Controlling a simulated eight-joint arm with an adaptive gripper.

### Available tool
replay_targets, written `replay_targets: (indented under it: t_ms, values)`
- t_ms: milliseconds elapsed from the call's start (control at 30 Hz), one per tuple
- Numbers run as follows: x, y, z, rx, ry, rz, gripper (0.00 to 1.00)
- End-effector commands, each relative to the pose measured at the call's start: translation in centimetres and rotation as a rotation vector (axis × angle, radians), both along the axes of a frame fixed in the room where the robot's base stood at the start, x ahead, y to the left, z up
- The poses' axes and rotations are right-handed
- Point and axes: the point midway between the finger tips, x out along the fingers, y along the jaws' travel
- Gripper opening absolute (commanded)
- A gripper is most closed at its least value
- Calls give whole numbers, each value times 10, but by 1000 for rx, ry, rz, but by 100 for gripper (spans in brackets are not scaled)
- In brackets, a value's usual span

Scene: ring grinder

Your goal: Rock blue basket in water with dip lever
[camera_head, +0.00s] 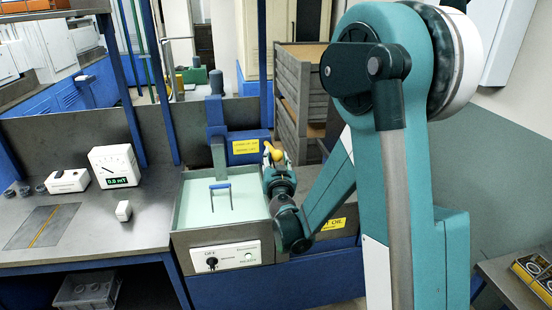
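The water tank (182,222) is a grey box with pale green water, left of my arm. The blue handle (219,185) of the basket stands up out of the water; the basket's body is not clearly visible. A yellow knob (276,154), which looks like the end of the dip lever, is at the tank's back right corner. My gripper (277,160) is right at this knob, beside the tank's right wall. The fingers are small and partly hidden by my wrist, so I cannot tell whether they close on the knob.
A control panel (226,256) with a black dial is on the tank's front. A blue machine (246,147) with a yellow label stands behind the tank. A gauge box (114,166) and small white boxes are on the bench at left.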

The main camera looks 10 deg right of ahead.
Motion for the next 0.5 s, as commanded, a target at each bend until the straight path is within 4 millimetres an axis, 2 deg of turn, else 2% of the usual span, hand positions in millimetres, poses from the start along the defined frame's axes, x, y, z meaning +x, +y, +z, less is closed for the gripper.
replay_targets:
  t_ms: [267,500]
  values:
    - [-2,0,0,0,0,0,37]
    - [-17,2,0,0,0,1,37]
